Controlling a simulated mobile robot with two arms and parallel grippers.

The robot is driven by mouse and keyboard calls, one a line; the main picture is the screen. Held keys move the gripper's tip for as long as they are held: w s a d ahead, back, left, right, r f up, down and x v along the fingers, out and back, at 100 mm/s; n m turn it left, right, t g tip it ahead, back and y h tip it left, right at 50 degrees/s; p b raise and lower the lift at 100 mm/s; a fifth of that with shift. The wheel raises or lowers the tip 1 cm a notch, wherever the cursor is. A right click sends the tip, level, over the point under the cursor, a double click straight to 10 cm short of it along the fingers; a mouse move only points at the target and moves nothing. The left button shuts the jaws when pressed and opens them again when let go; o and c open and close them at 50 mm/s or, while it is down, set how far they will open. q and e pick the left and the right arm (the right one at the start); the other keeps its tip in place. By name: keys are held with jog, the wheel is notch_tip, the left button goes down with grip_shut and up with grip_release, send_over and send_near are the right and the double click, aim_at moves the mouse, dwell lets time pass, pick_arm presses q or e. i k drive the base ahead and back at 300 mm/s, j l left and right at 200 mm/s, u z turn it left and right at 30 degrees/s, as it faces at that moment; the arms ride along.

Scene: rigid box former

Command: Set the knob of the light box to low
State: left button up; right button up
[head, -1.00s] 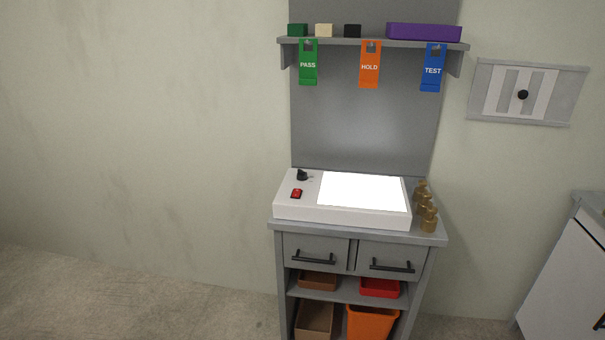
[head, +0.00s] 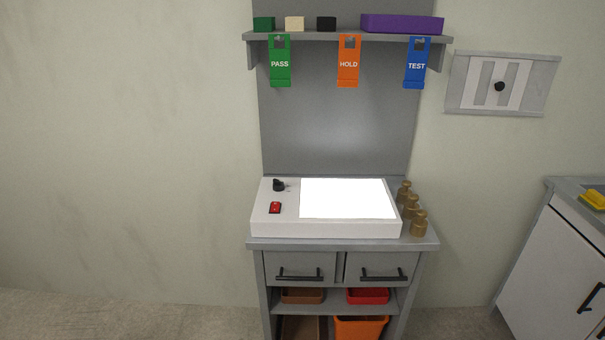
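The light box (head: 325,229) is a white slab on top of a grey cabinet, with a brightly lit white panel (head: 347,198) on its right part. Its small black knob (head: 279,185) sits at the back left of the box's top. The knob's setting is too small to read. A red switch (head: 275,208) is in front of the knob. Neither of my grippers shows in the head view.
Several brass weights (head: 412,212) stand on the cabinet top, right of the box. PASS, HOLD and TEST tags hang from the shelf (head: 350,38) above. A white-fronted cabinet (head: 550,265) stands at the right. Floor at the left is clear.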

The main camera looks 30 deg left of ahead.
aim_at(278, 185)
jog(key=i+j+z, duration=0.1)
jog(key=j, duration=0.6)
jog(key=i+j+z, duration=0.15)
jog(key=j, duration=0.6)
jog(key=i+j+z, duration=0.1)
jog(key=j, duration=0.6)
jog(key=i+j+z, duration=0.1)
jog(key=j, duration=0.65)
jog(key=i, duration=0.05)
